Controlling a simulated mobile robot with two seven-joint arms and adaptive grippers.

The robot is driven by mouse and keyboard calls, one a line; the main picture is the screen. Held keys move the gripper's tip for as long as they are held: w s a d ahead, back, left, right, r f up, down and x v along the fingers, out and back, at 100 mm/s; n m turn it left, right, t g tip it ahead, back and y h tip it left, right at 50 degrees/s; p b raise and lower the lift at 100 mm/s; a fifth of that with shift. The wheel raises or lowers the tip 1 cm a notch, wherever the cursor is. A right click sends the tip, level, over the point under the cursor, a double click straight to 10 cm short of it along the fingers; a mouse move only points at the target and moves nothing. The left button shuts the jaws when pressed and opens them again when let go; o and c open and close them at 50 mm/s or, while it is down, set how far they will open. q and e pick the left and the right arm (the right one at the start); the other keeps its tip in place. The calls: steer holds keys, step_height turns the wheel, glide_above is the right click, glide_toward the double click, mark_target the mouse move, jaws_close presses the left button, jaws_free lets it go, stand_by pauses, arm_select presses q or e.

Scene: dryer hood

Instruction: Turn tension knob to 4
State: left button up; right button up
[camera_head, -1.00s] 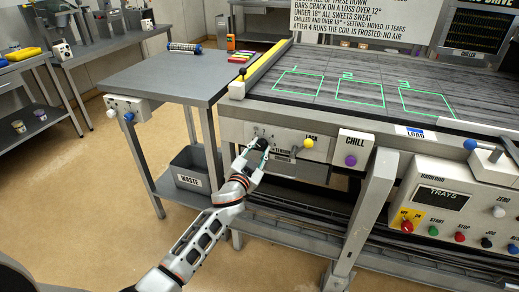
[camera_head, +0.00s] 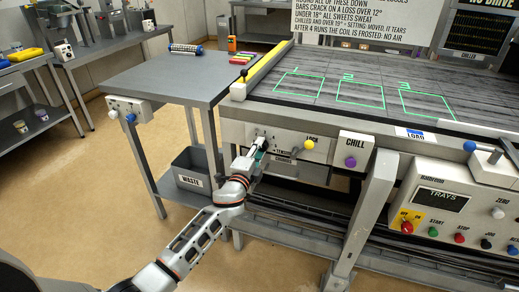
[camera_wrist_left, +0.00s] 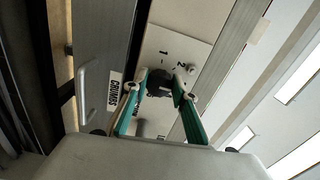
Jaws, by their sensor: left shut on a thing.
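The tension knob (camera_wrist_left: 158,80) is a dark round knob on a pale dial plate (camera_wrist_left: 178,50) marked with numbers; 1 and 2 can be read in the left wrist view. My left gripper (camera_wrist_left: 160,90) has its green fingers on either side of the knob and is shut on it. The knob's pointer is not clear, so I cannot tell its setting. In the head view my left gripper (camera_head: 262,146) is at the machine's front panel, covering most of the knob. My right gripper is not in view.
A yellow-tipped lock lever (camera_head: 308,145) is just right of the knob. Further right is the CHILL box with a purple knob (camera_head: 350,162). A CRUMBS label (camera_wrist_left: 114,92) is beside the dial. A grey waste bin (camera_head: 192,168) stands below left.

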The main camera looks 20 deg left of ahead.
arm_select(q)
steer(key=m+p, duration=0.1)
steer(key=m, duration=0.8)
steer(key=shift+d+r+m, duration=0.1)
steer(key=shift+r+m, duration=0.05)
steer(key=shift+m, duration=0.25)
steer(key=shift+p, duration=0.3)
steer(key=o, duration=1.1)
steer(key=shift+s, duration=0.1)
steer(key=s, duration=1.2)
steer(key=shift+a, duration=0.2)
steer(key=shift+w, duration=0.1)
